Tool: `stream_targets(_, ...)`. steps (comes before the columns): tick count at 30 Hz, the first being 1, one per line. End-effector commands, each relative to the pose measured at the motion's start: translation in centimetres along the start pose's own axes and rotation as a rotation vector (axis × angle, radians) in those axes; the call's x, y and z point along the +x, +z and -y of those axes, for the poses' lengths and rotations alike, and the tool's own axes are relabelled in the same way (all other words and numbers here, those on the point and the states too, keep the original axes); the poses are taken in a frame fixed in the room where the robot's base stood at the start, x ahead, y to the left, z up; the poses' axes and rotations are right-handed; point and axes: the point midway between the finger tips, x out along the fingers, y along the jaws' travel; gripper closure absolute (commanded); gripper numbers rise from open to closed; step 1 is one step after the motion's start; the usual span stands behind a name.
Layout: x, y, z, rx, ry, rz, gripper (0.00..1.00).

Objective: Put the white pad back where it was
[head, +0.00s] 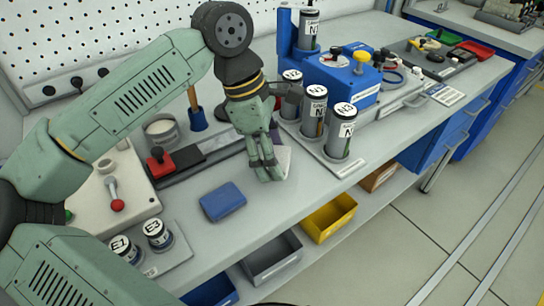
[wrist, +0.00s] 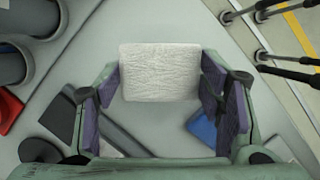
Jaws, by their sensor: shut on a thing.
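The white pad (wrist: 160,73) is a rectangular, crinkled block held between the two fingers of my gripper (wrist: 160,85) in the wrist view. In the head view my gripper (head: 268,170) points down over the front part of the bench. Only a pale edge of the white pad (head: 285,160) shows there, behind the fingers. I cannot tell whether the pad touches the bench top.
A blue block (head: 222,201) lies on the bench (head: 200,245), left of my gripper. Several labelled grey cylinders stand in a holder (head: 335,165) to the right. A red-handled clamp (head: 158,163) is at the left. Grey and yellow bins (head: 330,220) sit below the front edge.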

Motion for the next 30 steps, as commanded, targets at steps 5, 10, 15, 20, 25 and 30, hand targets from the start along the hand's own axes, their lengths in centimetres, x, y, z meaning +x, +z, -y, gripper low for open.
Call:
stream_targets(5,1.6,-0.8,-0.8,-0.001,-0.002,0.001,0.64)
stream_targets(10,3.2,-1.3,-0.8,0.000,0.002,-0.001,0.64)
stream_targets(15,3.3,-1.3,-0.8,0.000,0.003,-0.001,0.64)
stream_targets(20,3.6,-1.4,-0.8,0.000,0.002,-0.001,0.64)
stream_targets(25,3.6,-1.4,-0.8,-0.001,0.002,-0.001,0.34)
stream_targets(30,3.6,-1.4,-0.8,-0.001,0.002,-0.001,0.23)
